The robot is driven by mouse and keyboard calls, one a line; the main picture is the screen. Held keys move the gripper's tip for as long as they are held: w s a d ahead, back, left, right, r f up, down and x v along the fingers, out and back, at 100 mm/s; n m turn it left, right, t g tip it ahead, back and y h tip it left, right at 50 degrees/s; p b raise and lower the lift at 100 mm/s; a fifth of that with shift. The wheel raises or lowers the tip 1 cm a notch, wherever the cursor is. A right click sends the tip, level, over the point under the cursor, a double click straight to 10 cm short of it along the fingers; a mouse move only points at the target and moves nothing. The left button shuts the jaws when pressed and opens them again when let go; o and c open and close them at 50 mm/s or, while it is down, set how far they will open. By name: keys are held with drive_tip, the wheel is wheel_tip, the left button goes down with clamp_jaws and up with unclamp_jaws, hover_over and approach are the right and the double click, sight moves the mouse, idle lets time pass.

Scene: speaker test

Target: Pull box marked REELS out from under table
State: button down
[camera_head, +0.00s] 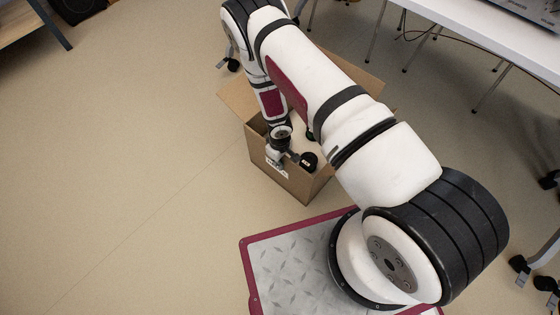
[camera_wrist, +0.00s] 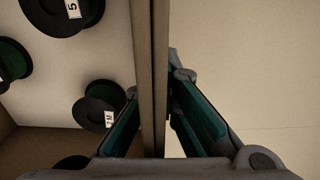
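The open cardboard box (camera_head: 263,165) stands on the floor beneath my arm, its flaps spread. A white label on its near side is partly covered by my gripper, and I cannot read it fully. My gripper (camera_head: 290,158) is at the box's near rim. In the wrist view, the box wall (camera_wrist: 150,60) runs between my two fingers (camera_wrist: 155,90), which close in on it from both sides and appear to touch it. Black reels with green windings (camera_wrist: 98,106) lie inside, left of the wall. My arm hides much of the box.
A white table (camera_head: 500,38) with thin metal legs stands at the upper right, with equipment on it. The box appears left of its legs. Wheeled feet (camera_head: 520,268) show at the right edge. The beige floor (camera_head: 110,180) on the left is clear.

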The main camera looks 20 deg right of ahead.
drive_tip(key=shift+a, duration=0.1)
drive_tip(key=c, duration=1.7)
unclamp_jaws()
drive_tip(key=shift+r, duration=0.1)
wheel_tip(320, 180, up, 12)
drive_tip(key=shift+f, duration=0.1)
